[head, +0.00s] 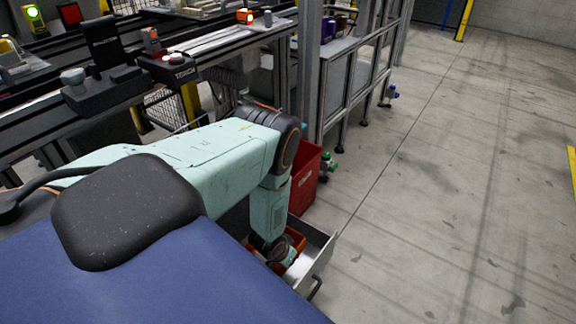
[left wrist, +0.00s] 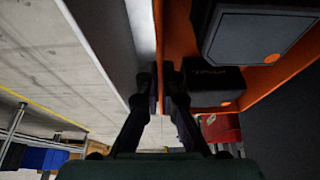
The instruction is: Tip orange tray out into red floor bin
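The orange tray (head: 298,238) sits inside a grey metal drawer (head: 318,262) at the lower middle of the head view, mostly hidden by my left arm. In the left wrist view the tray (left wrist: 178,32) holds dark boxes (left wrist: 262,38) with orange dots. My left gripper (left wrist: 162,85) points at the tray's wall; its fingertips are close together with the wall's edge between them, and it looks shut on it. The red floor bin (head: 306,182) stands on the floor just beyond the drawer, partly behind my arm; it seems to show in the left wrist view (left wrist: 221,128). My right gripper is not in view.
Green-capped items (head: 328,165) lie on the floor beside the red bin. The concrete floor on the right is clear.

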